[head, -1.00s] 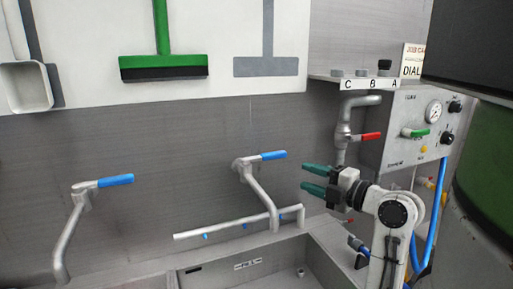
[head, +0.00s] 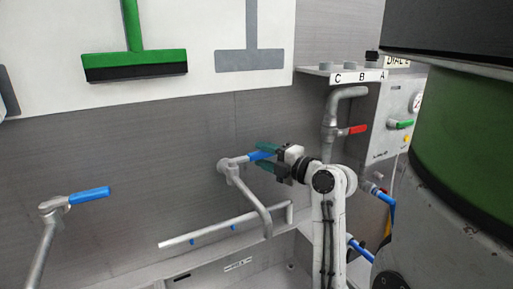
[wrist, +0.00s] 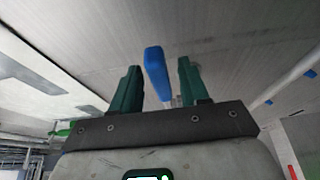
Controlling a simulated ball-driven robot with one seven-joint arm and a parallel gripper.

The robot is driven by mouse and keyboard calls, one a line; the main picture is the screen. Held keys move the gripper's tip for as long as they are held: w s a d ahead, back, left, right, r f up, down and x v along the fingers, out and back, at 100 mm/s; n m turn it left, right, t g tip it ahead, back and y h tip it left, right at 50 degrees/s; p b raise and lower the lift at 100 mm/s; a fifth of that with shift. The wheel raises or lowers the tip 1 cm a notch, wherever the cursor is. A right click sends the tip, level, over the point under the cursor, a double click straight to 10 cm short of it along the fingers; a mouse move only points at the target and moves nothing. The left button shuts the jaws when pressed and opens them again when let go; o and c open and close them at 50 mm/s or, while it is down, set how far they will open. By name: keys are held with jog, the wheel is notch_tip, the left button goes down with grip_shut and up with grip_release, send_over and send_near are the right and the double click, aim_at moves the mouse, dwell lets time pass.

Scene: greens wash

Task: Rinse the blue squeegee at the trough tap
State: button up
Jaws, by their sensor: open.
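My gripper (head: 260,157) is open, its two green fingers on either side of the right tap's blue lever (head: 250,156). In the wrist view the blue lever (wrist: 155,72) stands between the open fingers (wrist: 158,66), with gaps beside it. The right tap (head: 250,190) has a bent grey spout over the metal trough (head: 135,271). A second tap (head: 50,210) with a blue lever (head: 90,196) stands at the left. No blue squeegee shows in either view. A green squeegee (head: 134,64) hangs on the white board (head: 60,80), beside a grey squeegee outline (head: 250,60).
A grey pipe with blue nozzles (head: 215,229) runs along the trough's back. A pipe with a red lever (head: 352,130) and a control panel (head: 385,135) stand right of my arm. A large green drum (head: 465,150) fills the right side.

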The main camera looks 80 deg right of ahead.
jog(key=shift+p+x, duration=0.35)
jog(key=shift+x, duration=1.1)
grip_shut()
